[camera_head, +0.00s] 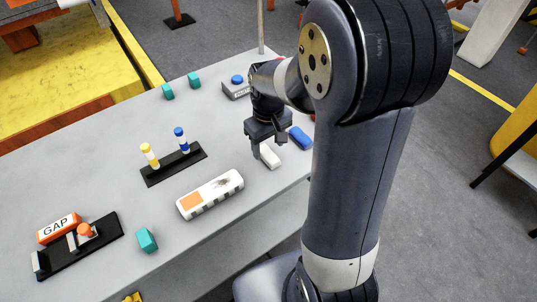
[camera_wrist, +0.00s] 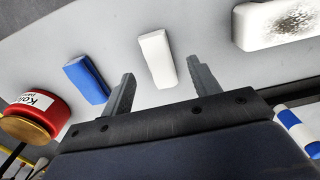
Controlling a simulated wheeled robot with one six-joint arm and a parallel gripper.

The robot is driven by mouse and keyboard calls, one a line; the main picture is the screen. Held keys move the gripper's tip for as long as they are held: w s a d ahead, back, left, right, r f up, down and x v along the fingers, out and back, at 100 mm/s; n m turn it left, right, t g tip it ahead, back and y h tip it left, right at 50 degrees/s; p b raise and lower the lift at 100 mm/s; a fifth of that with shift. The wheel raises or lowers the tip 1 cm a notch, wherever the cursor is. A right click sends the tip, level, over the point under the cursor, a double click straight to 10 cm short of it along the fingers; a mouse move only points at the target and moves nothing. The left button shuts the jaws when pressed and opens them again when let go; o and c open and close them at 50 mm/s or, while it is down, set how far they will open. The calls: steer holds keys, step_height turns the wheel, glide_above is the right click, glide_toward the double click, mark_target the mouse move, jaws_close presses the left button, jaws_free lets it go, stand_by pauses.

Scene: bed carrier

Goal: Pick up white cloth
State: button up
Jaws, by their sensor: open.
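The white cloth (camera_head: 270,156) is a small white block-like piece lying on the grey table, below my gripper (camera_head: 268,146). In the wrist view the white cloth (camera_wrist: 157,58) lies flat, beyond and between the two fingertips of my gripper (camera_wrist: 160,80). The fingers are apart and nothing is between them. A gap shows between the fingertips and the cloth. In the head view my gripper partly covers the cloth's near surroundings.
A blue block (camera_head: 300,138) lies just right of the cloth. A white roll-shaped item (camera_head: 210,194) lies left of it. A black stand (camera_head: 174,165) holds yellow and blue pieces. A grey button box (camera_head: 237,87) stands behind. Free table (camera_head: 90,180) lies left.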

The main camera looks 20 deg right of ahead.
mark_target(268, 153)
step_height(268, 153, down, 3)
steer(key=shift+w+f, duration=0.1)
steer(key=c, duration=1.1)
